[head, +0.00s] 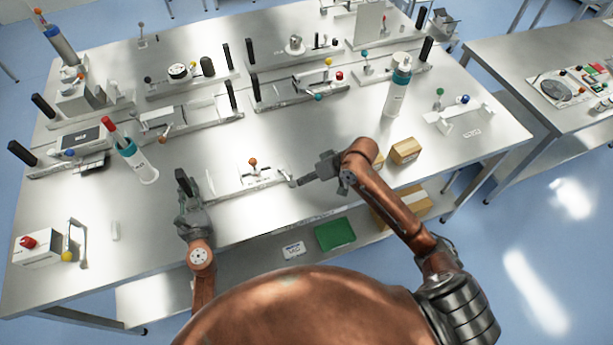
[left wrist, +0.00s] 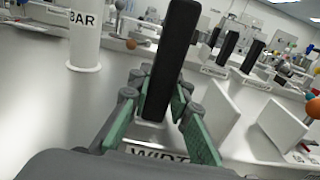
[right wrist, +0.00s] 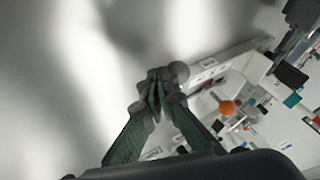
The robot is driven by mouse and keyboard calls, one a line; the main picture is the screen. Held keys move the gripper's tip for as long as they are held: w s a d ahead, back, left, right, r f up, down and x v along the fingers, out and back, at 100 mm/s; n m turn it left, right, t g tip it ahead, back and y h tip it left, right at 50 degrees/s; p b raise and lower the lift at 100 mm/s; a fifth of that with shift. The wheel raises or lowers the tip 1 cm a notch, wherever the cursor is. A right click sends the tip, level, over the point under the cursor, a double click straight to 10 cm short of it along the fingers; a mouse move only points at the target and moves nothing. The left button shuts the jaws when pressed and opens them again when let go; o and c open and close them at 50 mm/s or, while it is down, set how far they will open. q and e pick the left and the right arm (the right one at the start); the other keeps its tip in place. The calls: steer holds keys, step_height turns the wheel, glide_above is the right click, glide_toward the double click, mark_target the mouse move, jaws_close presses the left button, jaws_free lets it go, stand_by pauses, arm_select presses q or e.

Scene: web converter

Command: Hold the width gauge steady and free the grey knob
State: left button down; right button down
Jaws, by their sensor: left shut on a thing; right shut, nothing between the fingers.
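The width gauge (head: 225,187) is a long pale bar lying near the table's front edge. Its black upright handle (head: 182,178) is at the left end, with an orange ball (head: 252,162) on a stem further right. My left gripper (head: 184,192) is shut on the black handle, which also shows between its fingers in the left wrist view (left wrist: 172,60). A label partly reading "WIDT" (left wrist: 158,154) lies below. My right gripper (head: 300,182) is shut and empty at the bar's right end. The grey knob (right wrist: 180,71) is right by its fingertips; I cannot tell whether they touch.
Small cardboard boxes (head: 405,150) sit right of my right gripper. Other gauges fill the back. Bare table lies around the bar.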

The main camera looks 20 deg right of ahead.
mark_target(294, 187)
arm_select(q)
steer(key=shift+s+f, duration=0.15)
steer(key=shift+f, duration=0.5)
arm_select(e)
steer(key=a+m, duration=0.1)
steer(key=s+a+m+t+h, duration=0.1)
steer(key=a+m, duration=0.1)
steer(key=shift+s+f+t, duration=0.1)
steer(key=shift+s+t, duration=0.1)
steer(key=shift+t, duration=0.1)
steer(key=shift+s+a+m+t+h, duration=0.15)
steer(key=shift+a+m+t+h, duration=0.25)
steer(key=shift+a+m+h, duration=0.45)
steer(key=shift+a+m, duration=0.25)
steer(key=shift+a, duration=0.95)
steer(key=shift+r, duration=0.2)
steer(key=v, duration=0.7)
steer(key=shift+s+d, duration=0.2)
steer(key=shift+d, duration=0.05)
arm_select(q)
steer(key=shift+r+p, duration=0.35)
arm_select(e)
steer(key=shift+r, duration=0.5)
arm_select(q)
steer(key=c, duration=1.9)
jaws_free()
steer(key=shift+w+r, duration=0.15)
steer(key=shift+w, duration=0.05)
steer(key=shift+o, duration=0.9)
steer(key=shift+r, duration=0.1)
